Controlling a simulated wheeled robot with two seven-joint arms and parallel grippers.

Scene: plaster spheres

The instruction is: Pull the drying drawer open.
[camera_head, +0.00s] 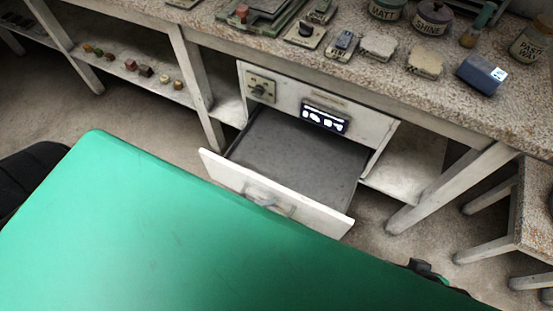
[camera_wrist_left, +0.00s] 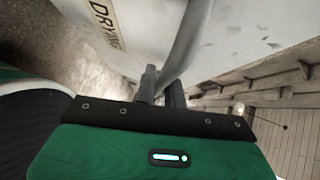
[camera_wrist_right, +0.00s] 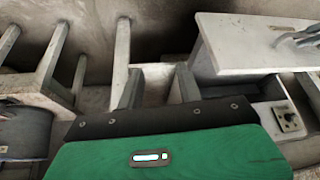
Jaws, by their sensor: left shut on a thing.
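The drying drawer (camera_head: 300,155) is pulled out from the white cabinet under the bench. Its grey inside is bare and its white front panel (camera_head: 220,172) faces me. In the left wrist view the panel carries the word DRYING (camera_wrist_left: 106,20). My left gripper (camera_wrist_left: 161,88) is shut on the curved grey handle (camera_wrist_left: 190,38). In the head view the handle (camera_head: 268,196) is partly hidden by my green body. My right gripper (camera_wrist_right: 158,82) is open and empty, away from the drawer, which shows at the right wrist view's upper right.
The speckled bench top (camera_head: 400,85) holds jars, a blue block (camera_head: 481,74) and small blocks. A control box with a knob (camera_head: 260,87) sits left above the drawer. Bench legs (camera_head: 452,188) stand on both sides. A stool (camera_head: 530,215) is at the right.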

